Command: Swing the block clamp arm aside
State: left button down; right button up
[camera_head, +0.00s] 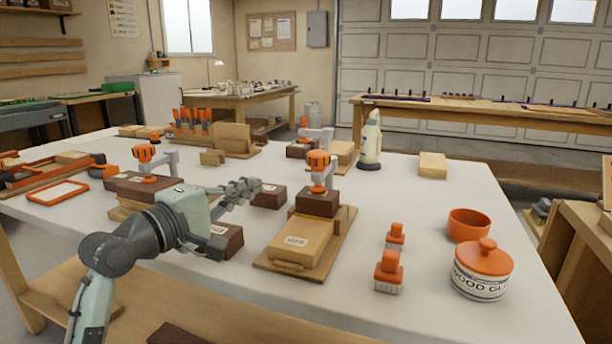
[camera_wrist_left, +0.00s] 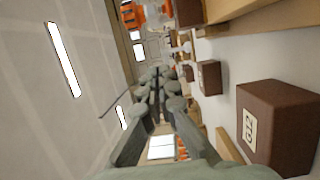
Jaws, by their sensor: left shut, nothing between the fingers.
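A block clamp with an orange knob (camera_head: 318,158) and grey arm stands at the middle of the table. Under its knob is a dark brown block (camera_head: 317,203) beside a light wooden box (camera_head: 300,241), on a wooden board (camera_head: 338,245). A second orange-knobbed clamp (camera_head: 146,153) stands to the left over a brown box. My left gripper (camera_head: 252,186) is shut and empty, left of the middle clamp and apart from it. In the left wrist view its fingers (camera_wrist_left: 155,78) are together, with orange clamp parts (camera_wrist_left: 132,16) at the top edge. My right gripper is not in view.
A labelled brown block (camera_head: 228,240) sits below my left wrist; another (camera_head: 269,196) is near the fingers. Orange-handled brushes (camera_head: 388,271), an orange bowl (camera_head: 469,225) and a wood glue jar (camera_head: 481,272) stand at right. A white bottle (camera_head: 370,142) stands behind.

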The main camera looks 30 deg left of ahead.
aim_at(302, 192)
pick_arm(q)
jog(key=w+d, duration=0.1)
jog(key=w, duration=0.2)
jog(key=w+d, duration=0.1)
jog(key=w, duration=0.6)
jog(key=shift+w+d, duration=0.3)
jog(key=shift+d, duration=0.1)
jog(key=shift+w+d, duration=0.15)
jog(key=shift+d, duration=0.4)
